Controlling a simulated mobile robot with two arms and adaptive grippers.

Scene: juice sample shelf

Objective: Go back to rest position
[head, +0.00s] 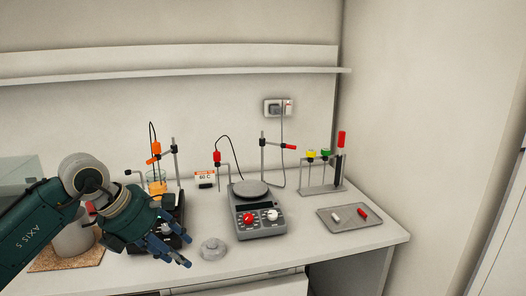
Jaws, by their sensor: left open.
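My left gripper (183,250) is in the lower left of the head view, over the front left part of the bench (310,246). Its blue fingers are apart, and I see nothing between them. My left arm comes in from the left edge and hides part of a light round container (72,240) on a cork mat (55,262). It also partly covers a dark device behind the gripper. My right gripper is not in view.
A hotplate (257,216) with a red knob stands mid-bench. A small grey round piece (212,249) lies near the fingers. A beaker with orange liquid (156,187) stands behind. A rack (322,188) and a tray (342,224) are at right. A wall shelf (170,71) runs above.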

